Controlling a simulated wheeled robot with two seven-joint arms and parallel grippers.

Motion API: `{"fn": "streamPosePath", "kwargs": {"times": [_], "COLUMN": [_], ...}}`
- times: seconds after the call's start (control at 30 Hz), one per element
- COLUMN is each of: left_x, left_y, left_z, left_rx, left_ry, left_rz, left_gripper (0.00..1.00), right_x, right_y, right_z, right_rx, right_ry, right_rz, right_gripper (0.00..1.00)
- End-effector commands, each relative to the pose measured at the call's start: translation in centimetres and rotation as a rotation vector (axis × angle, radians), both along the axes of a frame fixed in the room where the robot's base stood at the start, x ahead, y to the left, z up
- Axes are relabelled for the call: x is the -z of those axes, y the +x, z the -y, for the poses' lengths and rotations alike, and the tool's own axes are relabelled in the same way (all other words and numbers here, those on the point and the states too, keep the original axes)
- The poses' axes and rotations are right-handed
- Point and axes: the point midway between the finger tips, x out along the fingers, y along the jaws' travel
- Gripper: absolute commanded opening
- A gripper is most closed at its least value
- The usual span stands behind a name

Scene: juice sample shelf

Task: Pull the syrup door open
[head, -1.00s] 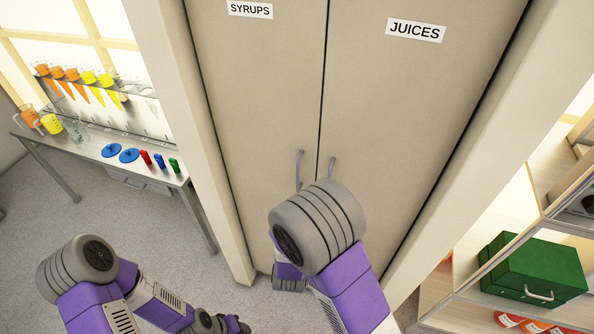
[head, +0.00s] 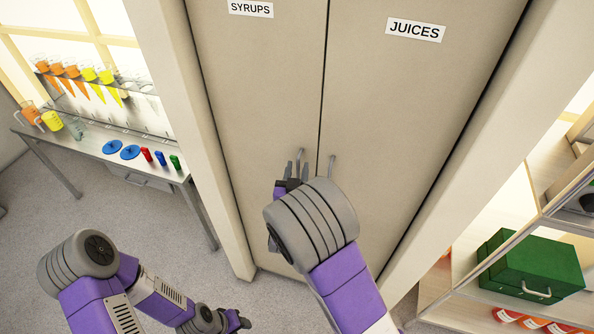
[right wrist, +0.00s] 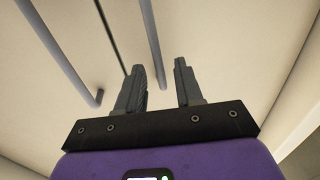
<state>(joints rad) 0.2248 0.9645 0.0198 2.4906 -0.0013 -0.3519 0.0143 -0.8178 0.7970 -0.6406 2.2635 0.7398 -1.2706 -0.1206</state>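The closed syrup door (head: 255,95) is the left beige cabinet door, labelled SYRUPS. Its grey bar handle (head: 300,154) stands near the seam between the doors, partly hidden by my right gripper (head: 297,168). The right gripper is open at this handle. In the right wrist view its two fingers (right wrist: 160,82) are apart, and a bar that appears to be the syrup handle (right wrist: 152,40) passes just beyond and between the tips; I see no grip on it. My left gripper (head: 237,321) is low at the bottom edge, away from the door, its fingers unclear.
The closed juices door (head: 420,110) has its own handle (head: 331,166) close to the right of the syrup handle. A green box (head: 530,268) sits on the right shelf. Floor is clear at left.

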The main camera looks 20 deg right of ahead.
Motion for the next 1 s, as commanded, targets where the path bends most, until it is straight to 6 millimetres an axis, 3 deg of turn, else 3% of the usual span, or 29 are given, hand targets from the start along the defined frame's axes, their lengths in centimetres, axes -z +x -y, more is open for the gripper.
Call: {"fn": "streamPosePath", "kwargs": {"times": [0.17, 0.4, 1.0], "left_x": [0.0, 0.0, 0.0], "left_y": [0.0, 0.0, 0.0], "left_z": [0.0, 0.0, 0.0], "left_rx": [0.0, 0.0, 0.0], "left_ry": [0.0, 0.0, 0.0], "left_rz": [0.0, 0.0, 0.0], "left_gripper": [0.43, 0.43, 0.43], "right_x": [0.03, 0.03, 0.04], "right_y": [-0.01, -0.03, -0.04], "right_z": [-0.01, -0.03, -0.04], "right_rx": [0.0, -0.001, -0.001], "right_ry": [0.0, 0.0, 0.0], "right_rz": [0.0, -0.001, -0.001], "right_gripper": [0.34, 0.0, 0.0]}}
